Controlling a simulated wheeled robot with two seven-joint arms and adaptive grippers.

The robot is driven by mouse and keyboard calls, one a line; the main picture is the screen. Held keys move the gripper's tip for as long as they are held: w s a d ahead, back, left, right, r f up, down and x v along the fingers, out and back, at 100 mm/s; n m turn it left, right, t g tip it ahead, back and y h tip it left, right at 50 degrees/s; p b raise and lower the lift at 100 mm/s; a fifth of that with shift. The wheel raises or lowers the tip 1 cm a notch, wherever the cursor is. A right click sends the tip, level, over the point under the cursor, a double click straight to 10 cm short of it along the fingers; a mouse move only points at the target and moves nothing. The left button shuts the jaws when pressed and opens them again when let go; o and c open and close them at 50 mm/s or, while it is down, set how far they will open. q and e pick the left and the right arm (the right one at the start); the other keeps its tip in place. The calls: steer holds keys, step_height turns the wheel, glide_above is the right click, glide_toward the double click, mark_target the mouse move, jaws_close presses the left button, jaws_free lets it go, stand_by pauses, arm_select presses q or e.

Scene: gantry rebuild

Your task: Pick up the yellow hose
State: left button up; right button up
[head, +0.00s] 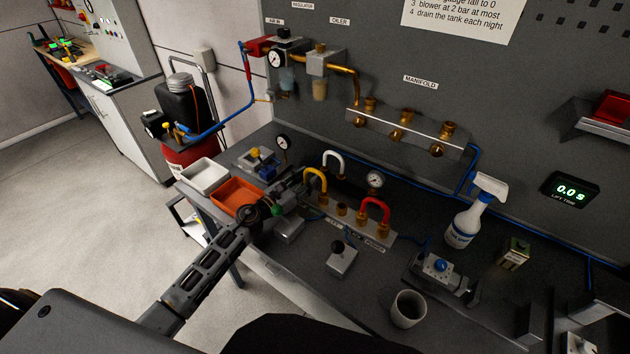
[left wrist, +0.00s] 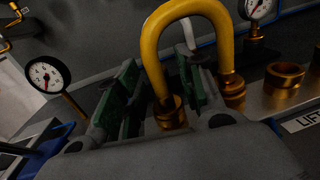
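The yellow hose (head: 316,178) is a short upright arch with brass ends, standing on a labelled plate on the bench. It also shows large in the left wrist view (left wrist: 186,10). My left gripper (head: 297,184) reaches in from the left at the hose. In the left wrist view its green-padded fingers (left wrist: 158,85) are apart, one on each side of the hose's left leg. A gap shows between the left pad and the leg; the right pad is close to it, and I cannot tell whether it touches. My right gripper is not in view.
A white hose (head: 334,158) stands behind and a red hose (head: 376,208) to the right, with brass fittings between. Gauges (head: 375,180) stand close by. An orange tray (head: 236,194) and a white tray (head: 204,176) lie left. A cup (head: 408,309) and spray bottle (head: 470,218) stand right.

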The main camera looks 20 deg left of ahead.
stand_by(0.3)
arm_select(q)
jaws_close()
steer(key=shift+r, duration=0.1)
steer(key=shift+r, duration=0.4)
steer(key=shift+r+p, duration=0.55)
steer(key=shift+r, duration=0.1)
step_height(320, 180, up, 5)
steer(key=p, duration=0.2)
steer(key=shift+f+p, duration=0.1)
steer(key=shift+p, duration=0.3)
steer(key=shift+r+p, duration=0.95)
steer(key=shift+r, duration=0.55)
